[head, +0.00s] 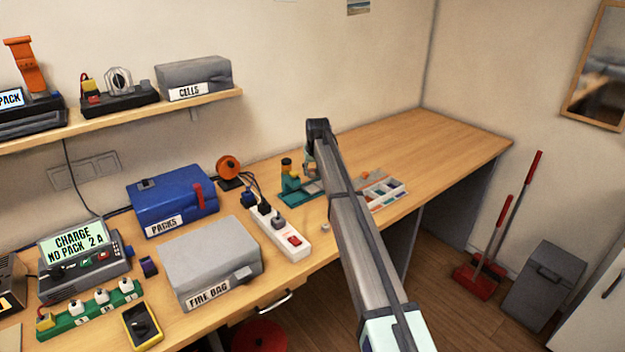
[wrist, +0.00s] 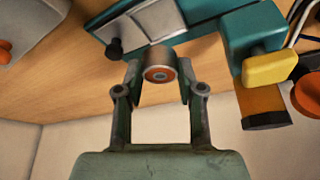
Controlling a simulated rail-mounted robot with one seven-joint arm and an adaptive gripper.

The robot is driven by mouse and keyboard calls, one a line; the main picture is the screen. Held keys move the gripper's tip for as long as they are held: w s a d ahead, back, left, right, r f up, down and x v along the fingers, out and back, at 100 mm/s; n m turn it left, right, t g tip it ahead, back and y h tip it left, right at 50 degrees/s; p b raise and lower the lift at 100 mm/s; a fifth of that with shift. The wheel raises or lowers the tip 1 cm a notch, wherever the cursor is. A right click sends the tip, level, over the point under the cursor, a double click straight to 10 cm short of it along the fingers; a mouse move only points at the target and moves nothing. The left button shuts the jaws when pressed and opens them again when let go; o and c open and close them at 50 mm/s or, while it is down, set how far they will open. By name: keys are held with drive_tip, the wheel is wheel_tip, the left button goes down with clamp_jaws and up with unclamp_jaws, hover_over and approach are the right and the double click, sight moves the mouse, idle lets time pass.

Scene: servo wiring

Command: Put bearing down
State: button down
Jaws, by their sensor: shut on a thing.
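My gripper (wrist: 159,75) is shut on the bearing (wrist: 160,62), a short metal cylinder with an orange-brown ring in its end face. The bearing sits between the two fingertips in the wrist view, near a teal fixture (wrist: 112,18) with a grey plate and a dark knob. I cannot tell if it touches the fixture. In the head view my gripper (head: 310,162) is beside the teal fixture (head: 297,198) at the back of the bench. The arm hides most of the gripper there, and the bearing cannot be made out.
A compartment tray (head: 395,191) lies right of the fixture. A white power strip (head: 277,236) lies left of it, with an orange reel (head: 229,167) behind. A blue box (head: 173,197) and grey box (head: 211,259) stand farther left. The bench's right end (head: 450,145) is clear.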

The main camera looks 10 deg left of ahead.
sight(313, 177)
drive_tip(key=shift+f+p, duration=0.6)
drive_tip(key=shift+f, duration=2.15)
drive_tip(key=shift+f, duration=0.15)
drive_tip(key=c, duration=0.7)
unclamp_jaws()
drive_tip(key=b+v, duration=0.3)
drive_tip(key=v, duration=0.9)
